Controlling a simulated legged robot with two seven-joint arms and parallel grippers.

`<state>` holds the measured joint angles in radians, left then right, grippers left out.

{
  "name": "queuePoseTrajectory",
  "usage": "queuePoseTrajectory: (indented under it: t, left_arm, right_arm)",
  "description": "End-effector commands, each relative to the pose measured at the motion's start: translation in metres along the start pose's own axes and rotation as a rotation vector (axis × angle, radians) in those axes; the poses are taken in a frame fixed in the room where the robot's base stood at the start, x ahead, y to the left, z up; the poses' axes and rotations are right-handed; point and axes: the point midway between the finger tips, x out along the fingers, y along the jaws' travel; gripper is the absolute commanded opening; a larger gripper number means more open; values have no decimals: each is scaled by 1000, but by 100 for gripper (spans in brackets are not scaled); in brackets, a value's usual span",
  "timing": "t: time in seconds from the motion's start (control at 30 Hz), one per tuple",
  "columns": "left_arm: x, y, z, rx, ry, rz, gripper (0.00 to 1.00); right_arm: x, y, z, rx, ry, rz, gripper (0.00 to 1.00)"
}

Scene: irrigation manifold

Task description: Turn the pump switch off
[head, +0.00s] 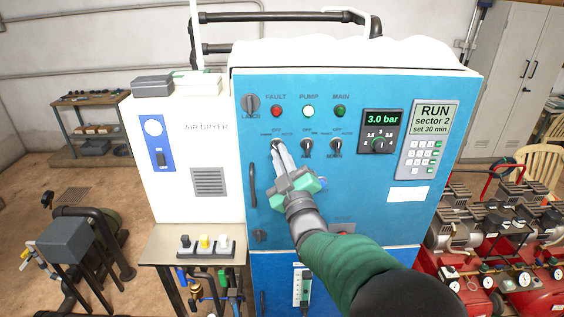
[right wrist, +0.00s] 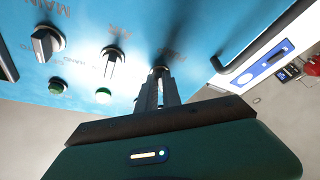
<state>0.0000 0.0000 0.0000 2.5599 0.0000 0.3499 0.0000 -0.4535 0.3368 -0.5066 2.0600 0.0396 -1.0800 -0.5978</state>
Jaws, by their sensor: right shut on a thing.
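The blue control panel (head: 372,205) carries a row of three dark rotary switches under three lamps. My right gripper (head: 278,150) is shut on the leftmost switch (head: 276,144), which its fingers mostly hide. The label by this switch is too blurred to read surely, and its pointer direction is hidden. In the right wrist view my right gripper (right wrist: 158,78) has its fingers around the switch at the panel face. The middle switch (head: 307,146) and right switch (head: 336,147) are free. The PUMP lamp (head: 308,112) glows whitish green. My left gripper is not in view.
The red FAULT lamp (head: 276,111) and green MAIN lamp (head: 340,111) flank the PUMP lamp. A gauge (head: 380,130) reads 3.0 bar, and a display (head: 435,115) shows RUN. A door handle (head: 252,186) stands left of my arm. Red compressors (head: 480,255) stand at right.

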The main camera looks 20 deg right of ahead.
Motion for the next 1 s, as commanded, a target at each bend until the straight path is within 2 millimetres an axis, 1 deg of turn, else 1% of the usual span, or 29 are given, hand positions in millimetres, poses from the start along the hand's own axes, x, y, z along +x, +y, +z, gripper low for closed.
queuePoseTrajectory:
  t: [0.03,0.3,0.5,0.7,1.0]
  left_arm:
    - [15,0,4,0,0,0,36]
    - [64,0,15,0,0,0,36]
    - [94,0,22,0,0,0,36]
    - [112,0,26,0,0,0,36]
    - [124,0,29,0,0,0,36]
  right_arm:
    - [-1,-3,1,28,13,17,0]
    - [-2,-6,2,225,15,99,0]
    - [-1,-6,0,381,15,162,0]
    - [0,-5,-2,510,13,216,0]
    - [1,-3,-6,623,15,263,0]
